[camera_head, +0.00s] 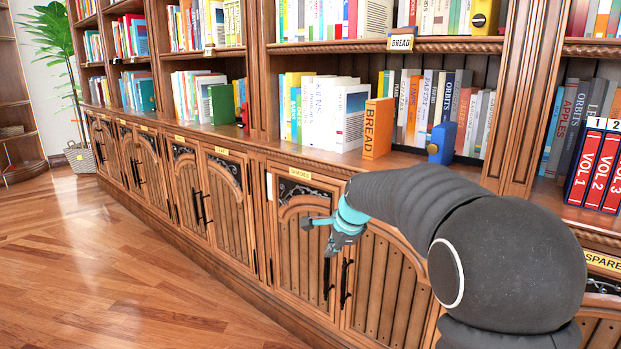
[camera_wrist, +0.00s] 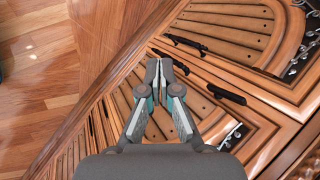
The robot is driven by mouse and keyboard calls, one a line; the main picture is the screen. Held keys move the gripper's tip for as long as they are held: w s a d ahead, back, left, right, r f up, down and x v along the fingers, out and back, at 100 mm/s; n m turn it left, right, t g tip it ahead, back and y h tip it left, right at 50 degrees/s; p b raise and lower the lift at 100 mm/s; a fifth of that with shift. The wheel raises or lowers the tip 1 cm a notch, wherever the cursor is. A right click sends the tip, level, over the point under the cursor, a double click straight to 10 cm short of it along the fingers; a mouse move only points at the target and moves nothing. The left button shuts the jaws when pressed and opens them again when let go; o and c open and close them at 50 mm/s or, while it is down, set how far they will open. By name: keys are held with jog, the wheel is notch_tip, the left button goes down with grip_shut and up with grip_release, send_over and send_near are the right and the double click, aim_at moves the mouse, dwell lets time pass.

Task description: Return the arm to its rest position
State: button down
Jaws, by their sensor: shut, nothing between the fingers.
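My arm reaches in from the right side of the head view and crosses in front of the lower cabinets. My gripper (camera_head: 322,238) hangs in front of a cabinet door, near its black handles. In the wrist view my gripper (camera_wrist: 158,66) is shut with nothing between its fingertips. I cannot tell the exact gap between the gripper and the doors. Nothing is held.
The bookcase has a ledge above the cabinets. On it stand an orange BREAD book (camera_head: 378,128) and a blue object (camera_head: 441,143), close behind my arm. Red volumes (camera_head: 598,170) stand at right. The wooden floor (camera_head: 90,260) at left is clear. A potted plant (camera_head: 80,157) stands far left.

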jog(key=s+d+n+h, duration=0.1)
jog(key=s+d+n, duration=0.2)
jog(key=s, duration=0.9)
jog(key=s+d+n+h, duration=0.1)
jog(key=s+d+n, duration=0.3)
jog(key=s, duration=0.9)
jog(key=s+d+r+n, duration=0.1)
jog(key=s+d+n, duration=0.2)
jog(key=s+n, duration=0.5)
jog(key=shift+s+d+t+h, duration=0.2)
jog(key=shift+s+t+h, duration=0.15)
jog(key=shift+s, duration=2.3)
